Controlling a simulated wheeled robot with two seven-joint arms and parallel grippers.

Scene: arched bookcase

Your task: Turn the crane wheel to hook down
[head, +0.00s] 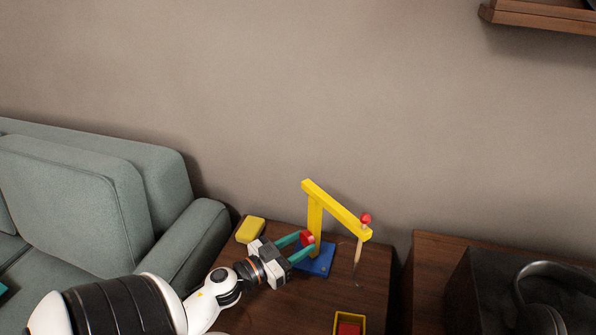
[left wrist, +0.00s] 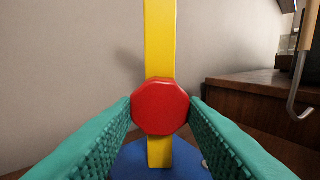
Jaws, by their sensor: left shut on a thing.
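The toy crane has a yellow post and arm (head: 338,208) on a blue base (head: 318,262), standing on a brown wooden table. Its red wheel (head: 307,237) sits low on the post; in the left wrist view the wheel (left wrist: 160,106) is a red octagon in front of the yellow post (left wrist: 160,40). My left gripper (head: 306,246) is shut on the wheel, with a teal finger on each side. The metal hook (head: 357,278) hangs from the arm's tip below a wooden piece; it also shows at the right in the left wrist view (left wrist: 296,108). My right gripper is out of view.
A yellow block (head: 250,230) lies at the table's back left. A yellow box (head: 349,316) with red inside is at the front. A grey-green sofa (head: 90,195) stands left. A dark cabinet with headphones (head: 540,295) stands right.

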